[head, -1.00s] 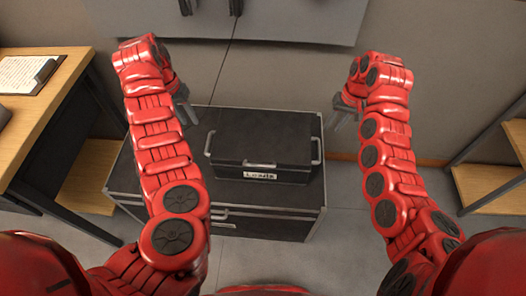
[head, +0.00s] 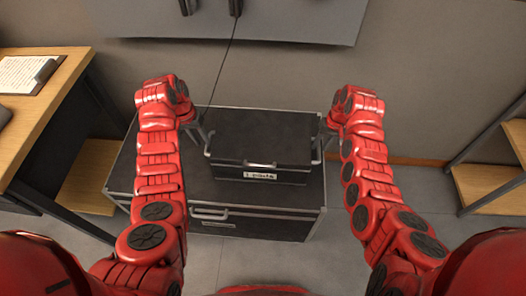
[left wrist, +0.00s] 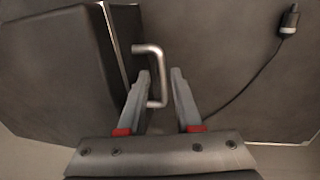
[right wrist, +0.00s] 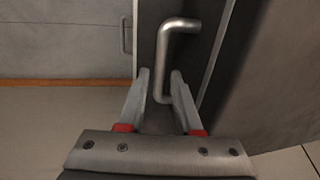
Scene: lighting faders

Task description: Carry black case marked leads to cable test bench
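My left gripper (head: 200,134) is at the case's left end. In the left wrist view the left handle (left wrist: 152,52) lies between my open left fingers (left wrist: 160,76). My right gripper (head: 327,128) is at the right end. In the right wrist view the right handle (right wrist: 178,24) reaches down between my open right fingers (right wrist: 160,74). I cannot tell whether any finger touches a handle. I cannot identify the cable test bench.
A wooden desk (head: 45,115) with a clipboard (head: 28,73) stands at the left. Another wooden-topped piece (head: 490,185) stands at the right edge. A thin cable (head: 224,75) hangs from the wall panel behind the case. Grey floor shows on both sides of the cabinet.

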